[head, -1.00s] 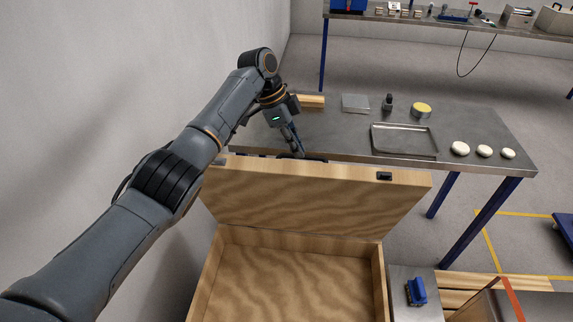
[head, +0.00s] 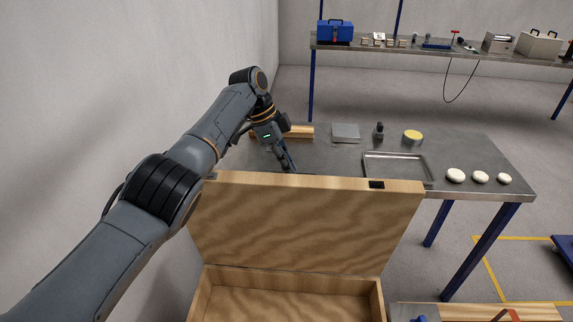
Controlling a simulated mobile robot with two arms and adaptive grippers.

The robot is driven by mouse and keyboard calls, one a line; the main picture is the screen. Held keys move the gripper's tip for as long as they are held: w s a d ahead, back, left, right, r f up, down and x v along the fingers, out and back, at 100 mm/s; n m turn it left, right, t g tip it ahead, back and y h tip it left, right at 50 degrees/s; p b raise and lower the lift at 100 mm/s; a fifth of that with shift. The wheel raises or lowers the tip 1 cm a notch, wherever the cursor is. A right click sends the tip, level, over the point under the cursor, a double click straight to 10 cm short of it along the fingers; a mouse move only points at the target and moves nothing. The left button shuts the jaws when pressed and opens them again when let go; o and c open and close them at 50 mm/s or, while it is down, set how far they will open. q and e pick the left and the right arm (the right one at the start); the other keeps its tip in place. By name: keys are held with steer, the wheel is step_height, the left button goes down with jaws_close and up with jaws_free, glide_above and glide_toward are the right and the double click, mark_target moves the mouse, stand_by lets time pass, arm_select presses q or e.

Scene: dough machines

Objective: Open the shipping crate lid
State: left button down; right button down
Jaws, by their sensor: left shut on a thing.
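The wooden shipping crate (head: 203,296) is at the bottom middle of the head view, with its front part cut off by the frame. Its lid (head: 305,225) stands raised at the back, its wood-grained inner face toward me. A small dark latch (head: 377,185) sits on the lid's upper edge at the right. My left gripper (head: 290,168) reaches over the lid's upper edge left of the middle and is shut on the lid. Its fingertips are partly hidden behind that edge. My right gripper is not in view.
Right behind the lid is a steel table (head: 465,150) with a tray (head: 398,168), several white dough pieces (head: 456,175) and a yellow-topped tin (head: 412,136). A wall (head: 120,90) runs close along the left. A second bench (head: 470,55) stands farther back.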

arm_select(q)
steer(key=c, duration=1.7)
jaws_free()
steer(key=f, duration=0.2)
steer(key=shift+s+a+f, duration=0.1)
steer(key=shift+s+f, duration=0.2)
steer(key=shift+s, duration=0.1)
steer(key=o, duration=0.3)
steer(key=shift+w+f+g, duration=0.15)
steer(key=shift+w+g, duration=0.15)
steer(key=shift+o, duration=0.2)
steer(key=shift+w+r, duration=0.2)
steer(key=shift+w, duration=0.05)
steer(key=shift+r, duration=0.5)
steer(key=s+v, duration=0.1)
steer(key=v, duration=1)
steer(key=shift+w, duration=0.35)
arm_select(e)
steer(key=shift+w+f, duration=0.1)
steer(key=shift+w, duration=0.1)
